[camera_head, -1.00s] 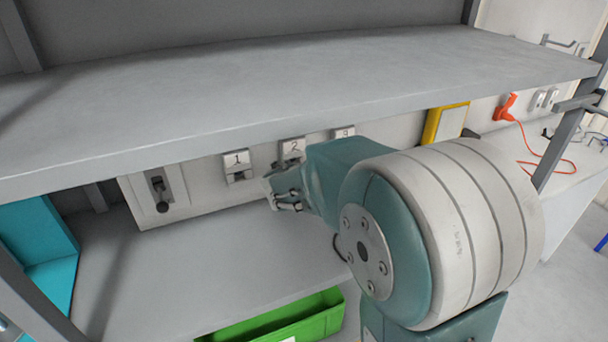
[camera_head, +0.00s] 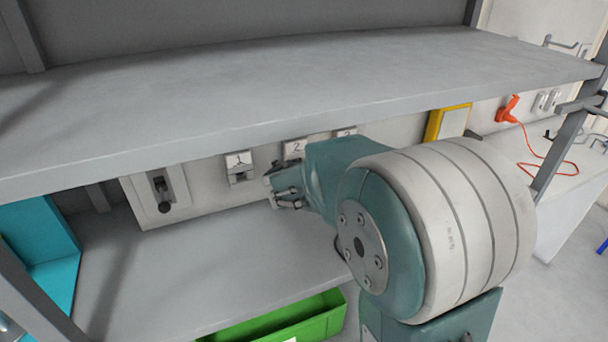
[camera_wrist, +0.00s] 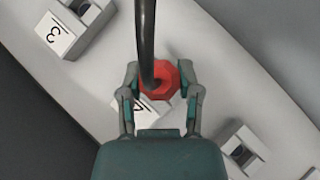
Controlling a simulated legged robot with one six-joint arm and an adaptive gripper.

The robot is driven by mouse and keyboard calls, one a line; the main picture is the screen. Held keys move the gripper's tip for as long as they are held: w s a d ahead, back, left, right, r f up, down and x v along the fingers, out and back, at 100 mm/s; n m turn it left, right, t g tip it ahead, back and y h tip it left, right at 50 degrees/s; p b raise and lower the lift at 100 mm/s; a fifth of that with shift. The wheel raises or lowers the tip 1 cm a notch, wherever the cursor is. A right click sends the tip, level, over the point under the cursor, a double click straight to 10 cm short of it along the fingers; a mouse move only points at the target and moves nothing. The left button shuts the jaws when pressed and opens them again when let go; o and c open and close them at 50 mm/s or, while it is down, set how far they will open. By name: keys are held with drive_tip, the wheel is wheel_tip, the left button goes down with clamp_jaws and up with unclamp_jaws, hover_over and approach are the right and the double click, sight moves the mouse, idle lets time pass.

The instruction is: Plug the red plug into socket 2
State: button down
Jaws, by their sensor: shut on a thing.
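My gripper (camera_wrist: 160,92) is shut on the red plug (camera_wrist: 172,72), which sits between its two fingers in the wrist view with a dark cable rising from it. The plug is over the label of socket 2 (camera_wrist: 142,107) and hides the socket opening. I cannot tell whether the plug touches the socket or is in it. In the head view my gripper (camera_head: 284,189) is at the wall panel just below the label of socket 2 (camera_head: 295,148), and the plug is hidden there.
Socket 1 (camera_head: 240,175) is left of my gripper. Socket 3 (camera_wrist: 82,12) shows in the wrist view. A grey shelf (camera_head: 300,85) overhangs the panel. A black-knobbed switch (camera_head: 161,190) is at left. A green bin (camera_head: 285,322) stands below. An orange plug (camera_head: 508,108) with a cord is far right.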

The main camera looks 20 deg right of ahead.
drive_tip(key=shift+w, duration=0.95)
idle(1.5)
drive_tip(key=shift+c, duration=1)
unclamp_jaws()
drive_tip(key=shift+o, duration=1)
drive_tip(key=s+v, duration=0.1)
drive_tip(key=v, duration=0.6)
drive_tip(key=shift+s+d+f, duration=0.2)
